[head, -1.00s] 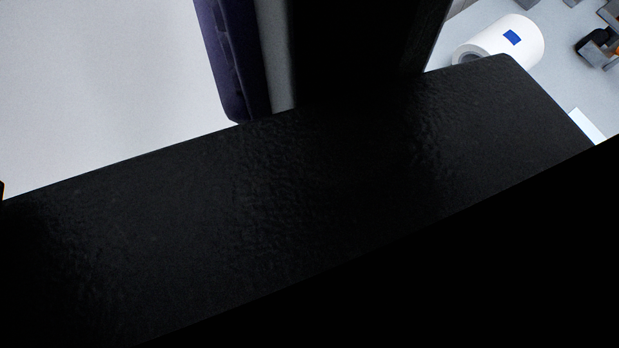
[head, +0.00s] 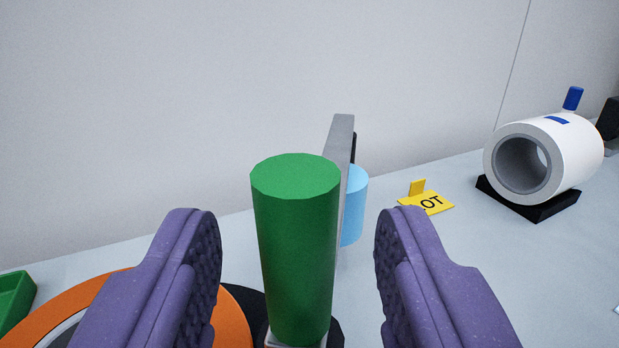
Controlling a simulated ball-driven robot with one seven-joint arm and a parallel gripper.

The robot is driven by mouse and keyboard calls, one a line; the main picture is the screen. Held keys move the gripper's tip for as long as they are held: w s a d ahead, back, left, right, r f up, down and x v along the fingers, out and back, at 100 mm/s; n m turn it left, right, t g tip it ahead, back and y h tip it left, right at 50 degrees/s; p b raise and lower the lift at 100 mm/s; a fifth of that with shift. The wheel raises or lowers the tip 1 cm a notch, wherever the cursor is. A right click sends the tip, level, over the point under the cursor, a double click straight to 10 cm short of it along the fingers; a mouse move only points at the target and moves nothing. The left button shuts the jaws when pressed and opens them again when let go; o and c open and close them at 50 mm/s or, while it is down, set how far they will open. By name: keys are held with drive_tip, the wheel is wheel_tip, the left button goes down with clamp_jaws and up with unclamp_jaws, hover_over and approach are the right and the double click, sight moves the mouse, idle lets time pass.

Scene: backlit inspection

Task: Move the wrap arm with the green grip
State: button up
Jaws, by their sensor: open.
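The green grip (head: 296,245) stands upright in the middle of the head view, a faceted green cylinder. Its foot sits on a small grey piece low in the view; how this joins the rest of the wrap arm is hidden. My gripper (head: 298,240) is open, with one purple ridged finger on each side of the green grip. Gaps show between the grip and both fingers, so nothing is held.
Behind the grip stand a grey upright plate (head: 341,135) and a light blue cylinder (head: 353,205). An orange ring (head: 232,318) lies low left, near a green tray (head: 14,295). A yellow sign (head: 427,203) and a white hollow cylinder (head: 575,150) on a black base are right.

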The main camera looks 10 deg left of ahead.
sight(296, 255)
drive_tip(key=shift+w+a, duration=0.2)
drive_tip(key=shift+w, duration=0.6)
drive_tip(key=shift+w+a, duration=0.15)
drive_tip(key=shift+w, duration=0.65)
clamp_jaws()
drive_tip(key=d+b, duration=0.1)
drive_tip(key=d, duration=0.2)
drive_tip(key=shift+d+b, duration=0.15)
drive_tip(key=shift+b, duration=0.15)
unclamp_jaws()
drive_tip(key=shift+w, duration=0.1)
